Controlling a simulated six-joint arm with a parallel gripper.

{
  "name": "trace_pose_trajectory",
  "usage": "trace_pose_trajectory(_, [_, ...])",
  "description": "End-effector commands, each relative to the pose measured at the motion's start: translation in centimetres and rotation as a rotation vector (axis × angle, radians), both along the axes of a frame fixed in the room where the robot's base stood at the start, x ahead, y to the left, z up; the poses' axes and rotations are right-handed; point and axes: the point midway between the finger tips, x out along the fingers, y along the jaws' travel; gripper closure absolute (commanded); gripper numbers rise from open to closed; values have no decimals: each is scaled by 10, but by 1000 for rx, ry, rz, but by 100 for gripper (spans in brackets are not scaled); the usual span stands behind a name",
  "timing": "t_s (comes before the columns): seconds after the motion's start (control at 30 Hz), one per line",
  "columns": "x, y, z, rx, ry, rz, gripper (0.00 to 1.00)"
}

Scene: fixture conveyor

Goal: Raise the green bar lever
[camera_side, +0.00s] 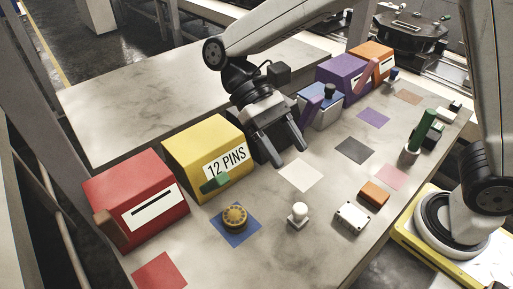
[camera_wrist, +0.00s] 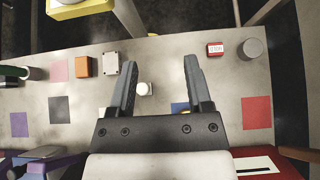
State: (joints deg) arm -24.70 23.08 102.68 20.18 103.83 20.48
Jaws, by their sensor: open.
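A green bar (camera_side: 215,183) sticks out low on the front of the yellow box (camera_side: 180,150) labelled "12 PINS", pointing slightly down to the left. A second green bar (camera_side: 424,130) stands tilted by a grey round base on the right of the table; its green part also shows at the left edge of the wrist view (camera_wrist: 14,71). I cannot tell for certain which one is the lever. My gripper (camera_side: 289,155) is open and empty above the table, right of the yellow box and touching neither bar. In the wrist view, its fingers (camera_wrist: 159,64) are wide apart.
A red box (camera_side: 140,190) stands left of the yellow one. Blue, purple (camera_side: 338,72) and orange boxes stand behind right. A yellow dial (camera_side: 235,217), white knob (camera_side: 298,213), white block (camera_side: 352,217) and orange block (camera_side: 374,193) are in front. Coloured squares mark free table patches.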

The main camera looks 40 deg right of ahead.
Motion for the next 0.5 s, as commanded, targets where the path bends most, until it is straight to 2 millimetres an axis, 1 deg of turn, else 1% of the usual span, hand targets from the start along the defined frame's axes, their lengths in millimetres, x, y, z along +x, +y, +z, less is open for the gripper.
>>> trace_pose_trajectory(0.03, [0, 0, -1, -1, 2, -6, 55])
trace_pose_trajectory(0.07, [0, 0, -2, -2, 5, -13, 65])
trace_pose_trajectory(0.1, [1, 0, -3, -5, 10, -27, 78])
trace_pose_trajectory(0.17, [2, -1, -7, -14, 23, -63, 97])
trace_pose_trajectory(0.2, [4, -1, -10, -20, 36, -99, 100])
trace_pose_trajectory(0.27, [6, -2, -18, -36, 62, -170, 100])
trace_pose_trajectory(0.37, [13, -4, -34, -75, 127, -336, 100])
trace_pose_trajectory(0.47, [23, -7, -55, -135, 225, -554, 100])
trace_pose_trajectory(0.5, [28, -9, -63, -162, 273, -650, 100])
